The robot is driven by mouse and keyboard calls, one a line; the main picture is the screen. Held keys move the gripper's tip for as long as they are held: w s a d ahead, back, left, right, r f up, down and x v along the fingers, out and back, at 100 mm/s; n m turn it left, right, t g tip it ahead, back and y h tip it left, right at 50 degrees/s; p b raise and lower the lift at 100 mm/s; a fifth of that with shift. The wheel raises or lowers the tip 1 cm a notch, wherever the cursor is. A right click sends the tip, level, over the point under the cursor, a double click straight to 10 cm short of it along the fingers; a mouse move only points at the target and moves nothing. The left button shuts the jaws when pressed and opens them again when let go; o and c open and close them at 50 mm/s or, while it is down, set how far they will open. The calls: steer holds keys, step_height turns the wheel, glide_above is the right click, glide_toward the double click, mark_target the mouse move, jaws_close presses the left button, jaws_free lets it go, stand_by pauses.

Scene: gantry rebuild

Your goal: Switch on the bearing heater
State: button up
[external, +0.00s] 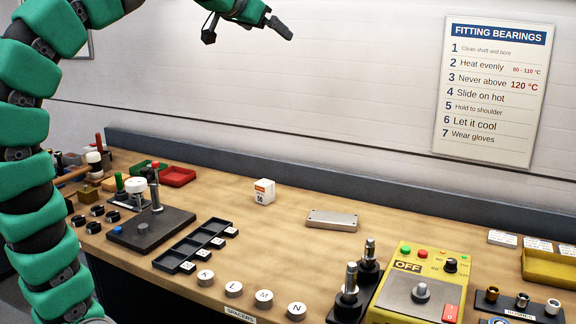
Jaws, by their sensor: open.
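The bearing heater (381,312) looks to be the yellow box at the front right of the bench. Its panel has a label reading OFF (407,266), a green and a red button or lamp at the top left, a black knob (450,265) and a red rocker switch (450,312) at the lower right. A metal post with a round top (421,292) stands on its grey plate. My gripper (280,27) is high up at the top of the view, far above and to the left of the heater, open and empty. It touches nothing.
Two upright shafts (350,278) stand just left of the heater. A rack of bushings (523,304) and a yellow tray (550,267) lie to its right. Round spacers marked K, L, M, N (264,298) line the front edge. A metal block (332,220) lies mid-bench.

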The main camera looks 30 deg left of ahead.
steer(key=s+a+r+n+t+y+b, duration=0.1)
steer(key=s+a+r+n+t+b, duration=0.1)
steer(key=s+a, duration=0.6)
step_height(320, 180, up, 2)
steer(key=a+n+t, duration=0.1)
steer(key=a, duration=0.1)
steer(key=shift+a+y, duration=0.3)
steer(key=shift+a, duration=0.1)
